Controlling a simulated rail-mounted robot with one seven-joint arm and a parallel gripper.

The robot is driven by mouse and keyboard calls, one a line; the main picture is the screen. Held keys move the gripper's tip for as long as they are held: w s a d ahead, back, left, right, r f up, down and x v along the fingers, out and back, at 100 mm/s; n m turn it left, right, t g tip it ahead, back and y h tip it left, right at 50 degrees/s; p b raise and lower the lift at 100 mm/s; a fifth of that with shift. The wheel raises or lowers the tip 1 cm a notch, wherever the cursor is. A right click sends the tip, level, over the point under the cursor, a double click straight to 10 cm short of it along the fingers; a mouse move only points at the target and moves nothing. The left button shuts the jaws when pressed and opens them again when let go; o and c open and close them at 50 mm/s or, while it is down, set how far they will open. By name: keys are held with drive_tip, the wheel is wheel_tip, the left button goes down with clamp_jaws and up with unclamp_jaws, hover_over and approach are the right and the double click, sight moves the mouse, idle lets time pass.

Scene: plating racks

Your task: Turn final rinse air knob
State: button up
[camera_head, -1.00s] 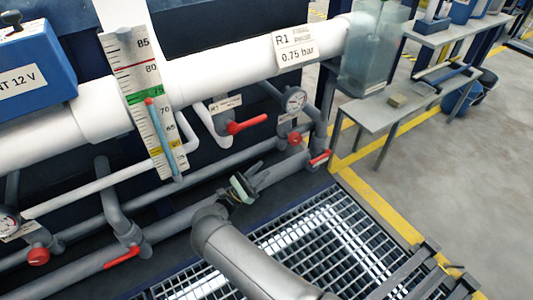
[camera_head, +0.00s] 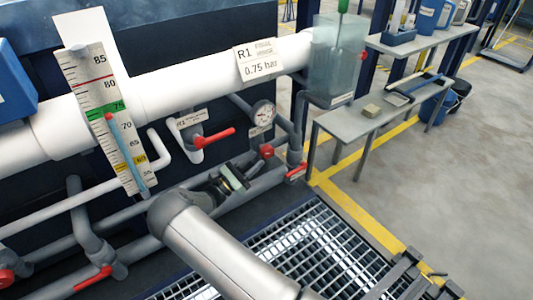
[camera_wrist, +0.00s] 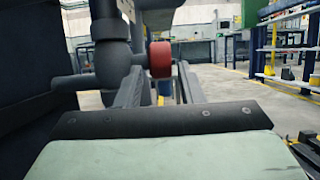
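The round red knob (camera_head: 267,152) sits on a grey pipe fitting below a dial gauge (camera_head: 263,113), under the pipe labelled R1 0.75 bar. My gripper (camera_head: 250,163) is close to it on its lower left, pointing towards it. In the wrist view the red knob (camera_wrist: 160,59) lies ahead, between the tips of my two fingers (camera_wrist: 160,75). A small label by the knob is partly hidden.
A red lever (camera_head: 213,138) is left of the knob, and another (camera_head: 296,172) is at its lower right. Grey pipes run close behind and below my gripper. A translucent tank (camera_head: 335,65) stands right of the gauge. A grey bench (camera_head: 340,122) is further right.

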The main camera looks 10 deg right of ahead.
sight(262, 155)
drive_tip(key=b+x, duration=0.1)
drive_tip(key=x, duration=0.5)
drive_tip(key=shift+d+r, duration=0.1)
drive_tip(key=shift+d, duration=0.05)
drive_tip(key=shift+c, duration=0.3)
